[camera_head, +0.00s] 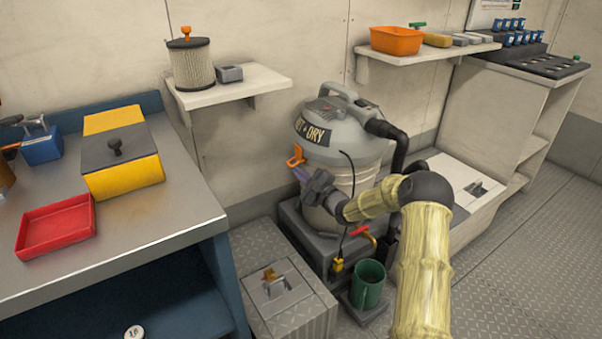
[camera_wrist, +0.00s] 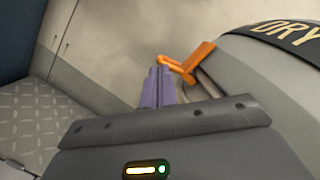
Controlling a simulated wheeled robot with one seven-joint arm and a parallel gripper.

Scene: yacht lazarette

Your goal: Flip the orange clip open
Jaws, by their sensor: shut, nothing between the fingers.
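The orange clip (camera_head: 296,156) is on the left side of the grey wet/dry vacuum (camera_head: 330,135), near the seam between its lid and its drum. In the wrist view the orange clip (camera_wrist: 188,62) slants up and to the right, with a grey bar beneath it beside the vacuum lid. My gripper (camera_head: 300,174) is just below the clip in the head view. In the wrist view its purple fingers (camera_wrist: 158,85) are together and empty, with their tips close to the clip's lower left end. I cannot tell whether they touch it.
A shelf (camera_head: 235,88) with a pleated filter (camera_head: 191,62) is above left of the vacuum. A metal workbench (camera_head: 170,190) stands at left. A black cable hangs down the drum.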

